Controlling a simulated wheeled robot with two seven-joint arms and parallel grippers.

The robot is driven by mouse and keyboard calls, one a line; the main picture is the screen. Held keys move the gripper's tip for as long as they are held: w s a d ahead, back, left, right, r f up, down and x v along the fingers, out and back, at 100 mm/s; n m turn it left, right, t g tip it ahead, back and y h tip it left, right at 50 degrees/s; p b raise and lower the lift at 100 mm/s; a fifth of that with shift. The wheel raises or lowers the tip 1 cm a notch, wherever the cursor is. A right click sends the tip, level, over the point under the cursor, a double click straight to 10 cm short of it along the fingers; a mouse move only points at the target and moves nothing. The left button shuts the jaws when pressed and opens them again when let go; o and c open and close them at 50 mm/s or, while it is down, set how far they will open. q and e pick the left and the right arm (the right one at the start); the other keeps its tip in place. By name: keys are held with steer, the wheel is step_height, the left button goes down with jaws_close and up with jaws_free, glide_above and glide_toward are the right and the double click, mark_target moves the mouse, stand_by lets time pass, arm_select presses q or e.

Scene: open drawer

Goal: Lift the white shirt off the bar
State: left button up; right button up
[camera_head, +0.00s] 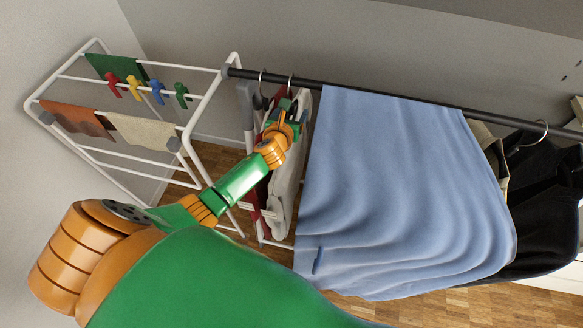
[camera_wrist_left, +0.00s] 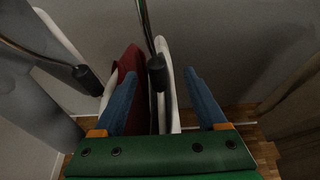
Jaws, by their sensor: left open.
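The white shirt (camera_head: 287,190) hangs on a hanger from the dark bar (camera_head: 410,96), left of the blue cloth. My left gripper (camera_head: 291,112) is at the top of the shirt, just below the bar, and partly covers it. In the left wrist view my left gripper (camera_wrist_left: 163,74) is open, its two blue fingers pointing forward. The white shirt (camera_wrist_left: 170,88) shows edge-on between the fingers, with a hanger's dark neck (camera_wrist_left: 157,74) and metal hook beside it. I cannot tell whether a finger touches the cloth. My right gripper is not in view.
A red garment (camera_wrist_left: 128,64) hangs close by the left finger. A large blue cloth (camera_head: 400,190) hangs just right of the shirt, with dark clothes (camera_head: 545,200) beyond. A white drying rack (camera_head: 95,150) with small cloths and coloured pegs stands at the left.

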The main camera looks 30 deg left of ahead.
arm_select(q)
steer(key=shift+w, duration=0.1)
steer(key=shift+s+r, duration=0.15)
steer(key=shift+s, duration=0.1)
steer(key=c, duration=0.6)
jaws_close()
stand_by(0.5)
